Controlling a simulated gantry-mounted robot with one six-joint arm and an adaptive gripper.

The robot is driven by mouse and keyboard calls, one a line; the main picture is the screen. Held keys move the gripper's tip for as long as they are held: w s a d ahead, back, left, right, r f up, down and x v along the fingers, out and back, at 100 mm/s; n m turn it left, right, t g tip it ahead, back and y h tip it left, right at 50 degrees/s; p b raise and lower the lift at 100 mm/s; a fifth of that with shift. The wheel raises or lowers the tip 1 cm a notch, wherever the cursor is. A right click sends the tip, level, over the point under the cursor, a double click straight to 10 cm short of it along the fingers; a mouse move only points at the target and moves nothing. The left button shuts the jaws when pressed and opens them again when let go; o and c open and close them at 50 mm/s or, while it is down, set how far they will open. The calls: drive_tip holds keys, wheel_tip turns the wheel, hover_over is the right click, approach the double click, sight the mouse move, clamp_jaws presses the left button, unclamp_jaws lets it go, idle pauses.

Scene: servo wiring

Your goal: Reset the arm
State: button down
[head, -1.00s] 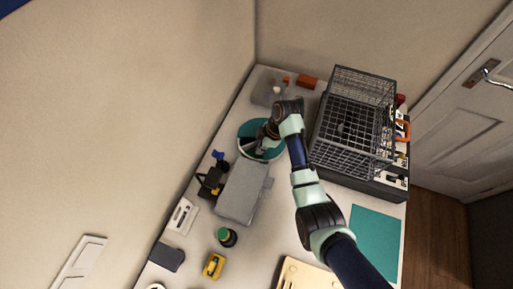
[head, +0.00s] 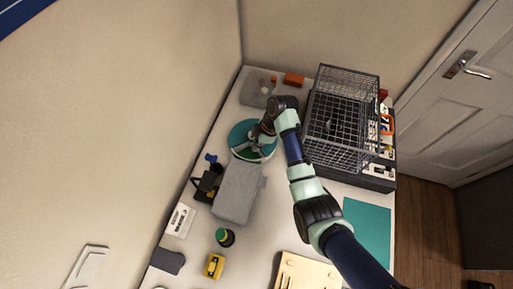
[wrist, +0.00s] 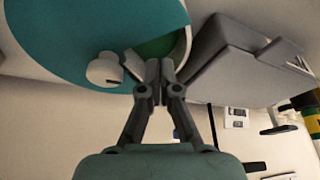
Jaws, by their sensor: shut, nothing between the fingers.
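My gripper (wrist: 160,72) is shut and empty, with its fingertips together in the middle of the wrist view. In the head view my gripper (head: 257,140) is over a round teal and white dish (head: 241,130) at the back left of the table. The wrist view shows the teal rim (wrist: 70,40) behind and left of the fingers, with a small white rounded part (wrist: 104,70) beside them. I cannot tell whether the fingertips touch it. A grey case (head: 238,192) lies next to the dish, and it fills the right of the wrist view (wrist: 235,65).
A teal mat (head: 367,232) lies at the front right. Black parts (head: 207,184), a green-capped jar (head: 224,237) and a yellow item (head: 214,266) line the left side. White table shows between the case and mat.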

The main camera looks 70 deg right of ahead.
wheel_tip(320, 180, up, 8)
drive_tip(key=shift+f, duration=0.15)
idle(0.4)
